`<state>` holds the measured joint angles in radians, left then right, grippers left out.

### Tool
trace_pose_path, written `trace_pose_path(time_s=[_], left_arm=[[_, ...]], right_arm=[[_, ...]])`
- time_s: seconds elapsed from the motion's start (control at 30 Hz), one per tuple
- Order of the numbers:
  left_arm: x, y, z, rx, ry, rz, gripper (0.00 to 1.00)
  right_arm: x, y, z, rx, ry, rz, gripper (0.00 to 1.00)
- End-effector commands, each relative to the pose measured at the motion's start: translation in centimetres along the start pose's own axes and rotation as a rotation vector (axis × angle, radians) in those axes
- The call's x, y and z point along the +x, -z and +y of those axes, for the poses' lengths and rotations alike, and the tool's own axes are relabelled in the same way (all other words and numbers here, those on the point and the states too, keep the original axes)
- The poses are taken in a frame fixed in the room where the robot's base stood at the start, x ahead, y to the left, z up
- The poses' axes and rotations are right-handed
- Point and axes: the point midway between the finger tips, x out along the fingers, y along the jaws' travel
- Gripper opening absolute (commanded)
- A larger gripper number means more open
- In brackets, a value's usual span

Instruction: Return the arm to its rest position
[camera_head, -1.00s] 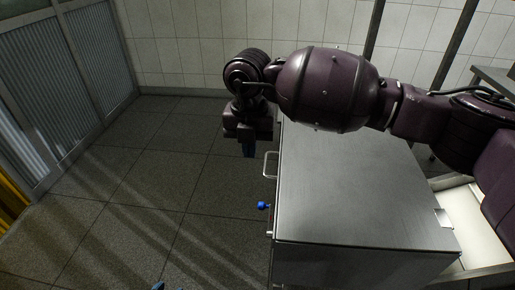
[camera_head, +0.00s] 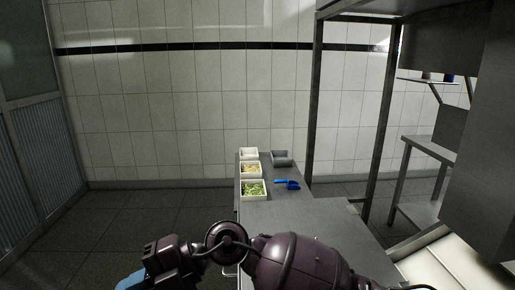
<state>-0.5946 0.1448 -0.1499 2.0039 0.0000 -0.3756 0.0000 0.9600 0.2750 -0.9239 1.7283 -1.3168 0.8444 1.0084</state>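My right arm comes in from the lower right and stretches across the bottom of the head view, in front of the steel counter. Its gripper (camera_head: 132,281) is at the bottom left, over the floor to the left of the counter. A blue fingertip shows at the picture's lower edge, partly cut off. I cannot tell whether the fingers are open or shut, and I see nothing held in them. My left gripper is not in view.
The steel counter (camera_head: 300,215) carries white containers (camera_head: 253,190) with food, a grey container (camera_head: 281,158) and a blue scoop (camera_head: 288,184) at its far end. A metal frame (camera_head: 314,100) and shelving stand to the right. Open floor (camera_head: 110,215) lies to the left.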

Motion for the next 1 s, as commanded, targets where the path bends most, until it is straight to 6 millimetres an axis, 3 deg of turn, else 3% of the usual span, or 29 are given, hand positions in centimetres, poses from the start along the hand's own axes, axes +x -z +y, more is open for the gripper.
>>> trace_pose_path(time_s=[0.13,0.23,0.37,0.47,0.67,0.87,1.0], left_arm=[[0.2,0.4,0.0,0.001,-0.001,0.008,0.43],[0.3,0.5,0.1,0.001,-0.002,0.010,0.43],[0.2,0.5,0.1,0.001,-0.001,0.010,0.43],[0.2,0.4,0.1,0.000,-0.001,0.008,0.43],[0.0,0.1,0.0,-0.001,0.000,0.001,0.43],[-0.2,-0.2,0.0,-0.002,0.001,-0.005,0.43],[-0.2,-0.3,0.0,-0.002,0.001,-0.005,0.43]], right_arm=[[-2.1,0.7,2.6,0.069,-0.368,-0.046,0.00],[-4.7,0.4,3.7,0.126,-0.596,-0.116,0.00],[-9.1,-0.4,4.0,0.223,-0.867,-0.244,0.00],[-13.1,-1.3,2.9,0.314,-1.051,-0.370,0.00],[-20.9,-2.5,-2.5,0.542,-1.342,-0.670,0.00],[-27.4,-1.8,-11.4,0.831,-1.511,-1.009,0.00],[-30.4,0.6,-18.7,1.069,-1.549,-1.249,0.00]])
